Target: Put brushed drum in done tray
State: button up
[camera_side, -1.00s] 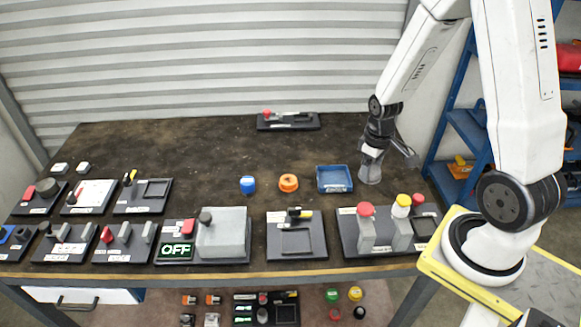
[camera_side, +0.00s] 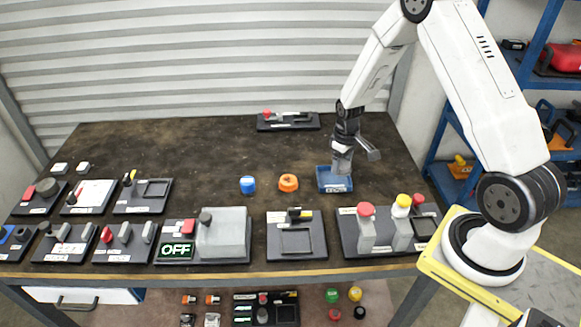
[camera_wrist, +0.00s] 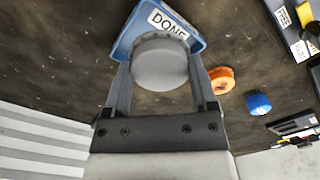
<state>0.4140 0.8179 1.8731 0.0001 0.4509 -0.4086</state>
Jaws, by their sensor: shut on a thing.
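The done tray (camera_side: 335,184) is a small blue tray on the table, right of the orange ring. It also shows in the wrist view (camera_wrist: 126,36) with its "DONE" label. My gripper (camera_side: 342,160) is over the tray, pointing down. It is shut on a grey cylinder, the drum (camera_wrist: 160,62), which sits between the two fingers in the wrist view. The drum (camera_side: 341,168) appears at or just above the tray in the side view. I cannot tell whether it touches the tray floor. The drum hides part of the tray.
An orange ring (camera_side: 288,183) and a blue cap-like piece (camera_side: 248,185) lie left of the tray. A dark fixture with red and yellow knobs (camera_side: 385,231) stands in front of it. Another fixture (camera_side: 288,121) is at the back. The table between is clear.

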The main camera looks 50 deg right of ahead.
aim_at(333, 180)
jog(key=shift+w+d+f, duration=0.2)
jog(key=shift+w+f, duration=0.35)
jog(key=shift+f, duration=0.15)
jog(key=shift+w+d+f, duration=0.2)
jog(key=shift+w+f, duration=0.35)
jog(key=shift+f, duration=0.1)
jog(key=shift+w+d+f, duration=0.1)
jog(key=shift+w+f, duration=0.2)
jog(key=shift+f, duration=1.55)
jog(key=shift+f, duration=0.15)
jog(key=o, duration=1.3)
jog(key=shift+r, duration=6.15)
